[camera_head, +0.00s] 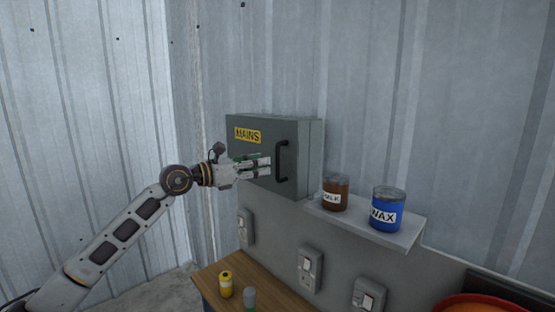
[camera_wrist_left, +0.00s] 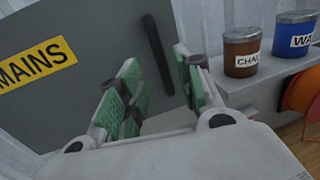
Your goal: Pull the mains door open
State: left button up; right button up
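The grey mains box hangs on the wall in the head view, its door (camera_head: 262,150) lying flush and shut with a yellow MAINS label (camera_head: 247,135). A black upright bar handle (camera_head: 282,162) is near the door's right edge; it also shows in the left wrist view (camera_wrist_left: 157,55). My left gripper (camera_head: 267,167) is open and empty, in front of the door just left of the handle in the head view. In the left wrist view the handle appears between its green-padded fingers, ahead of them; contact cannot be told. My right gripper is not in view.
A small shelf (camera_head: 385,232) right of the box bears a brown can (camera_head: 335,193) and a blue WAX can (camera_head: 388,208). Wall switches (camera_head: 310,268) are below. A wooden table (camera_head: 265,283) holds a yellow can (camera_head: 225,284). An orange round object (camera_head: 478,304) is at lower right.

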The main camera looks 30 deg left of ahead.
aim_at(277, 177)
pick_arm(q)
jog(key=shift+p+x, duration=1.7)
jog(key=shift+x, duration=1.8)
grip_shut()
